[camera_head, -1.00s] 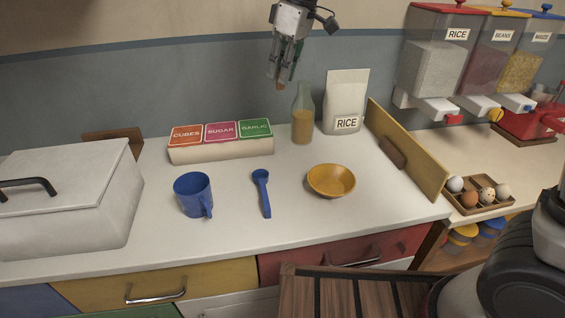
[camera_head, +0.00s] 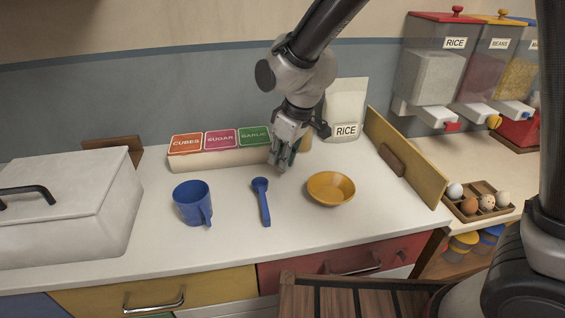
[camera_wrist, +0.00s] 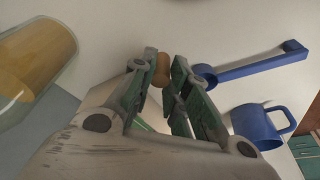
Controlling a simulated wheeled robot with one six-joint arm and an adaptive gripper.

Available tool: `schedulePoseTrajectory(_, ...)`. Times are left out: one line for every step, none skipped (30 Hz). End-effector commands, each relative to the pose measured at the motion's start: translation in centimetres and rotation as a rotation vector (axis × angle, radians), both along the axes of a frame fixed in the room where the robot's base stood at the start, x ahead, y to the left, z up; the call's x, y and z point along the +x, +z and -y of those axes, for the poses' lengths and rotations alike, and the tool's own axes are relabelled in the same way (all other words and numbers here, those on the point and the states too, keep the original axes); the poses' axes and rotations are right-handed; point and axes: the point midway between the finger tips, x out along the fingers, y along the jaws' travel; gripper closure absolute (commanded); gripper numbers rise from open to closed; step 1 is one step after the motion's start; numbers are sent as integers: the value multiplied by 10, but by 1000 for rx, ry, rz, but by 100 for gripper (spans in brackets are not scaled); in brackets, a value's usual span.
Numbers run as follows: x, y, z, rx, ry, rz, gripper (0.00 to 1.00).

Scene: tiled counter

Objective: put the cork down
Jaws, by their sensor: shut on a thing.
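The cork (camera_wrist: 162,70) is a small brown piece between my fingertips in the wrist view. My gripper (camera_wrist: 165,75) is shut on it. In the head view my gripper (camera_head: 281,164) points down low over the counter, behind the blue spoon and left of the yellow bowl. The cork is not clearly visible there, and I cannot tell if it touches the counter (camera_head: 235,235). The glass bottle (camera_head: 306,142) stands just behind and right of my gripper, mostly hidden by it. The bottle (camera_wrist: 35,62) also shows at the left of the wrist view with tan contents.
A blue spoon (camera_head: 263,203) and blue mug (camera_head: 193,204) are in front and left. A yellow bowl (camera_head: 331,189) is at right. The labelled box (camera_head: 215,157) and rice bag (camera_head: 344,105) stand behind. Counter between the spoon and bowl is clear.

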Motion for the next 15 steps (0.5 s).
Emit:
schedulePoseTrajectory(-1, -9, 1, -5, 0, -4, 90)
schedulePoseTrajectory(-1, -13, 1, -3, 0, -3, 90)
schedulePoseTrajectory(0, -16, 1, -4, 0, -2, 90)
schedulePoseTrajectory(0, -17, 1, -3, 0, -1, 90)
schedulePoseTrajectory(0, -17, 1, -2, 0, -1, 90)
schedulePoseTrajectory(0, -17, 0, -1, 0, 0, 90)
schedulePoseTrajectory(0, -17, 0, -1, 0, 0, 90)
schedulePoseTrajectory(0, -17, 0, -1, 0, 0, 90)
schedulePoseTrajectory(0, -17, 0, -1, 0, 0, 90)
schedulePoseTrajectory(0, -17, 0, -1, 0, 0, 90)
schedulePoseTrajectory(0, -17, 0, -2, 0, -1, 90)
schedulePoseTrajectory(0, -18, 0, -2, 0, -1, 90)
schedulePoseTrajectory(0, -19, 0, -2, 0, -1, 90)
schedulePoseTrajectory(0, -20, 0, -2, 0, -1, 82)
schedulePoseTrajectory(0, -19, 0, -1, 0, 0, 74)
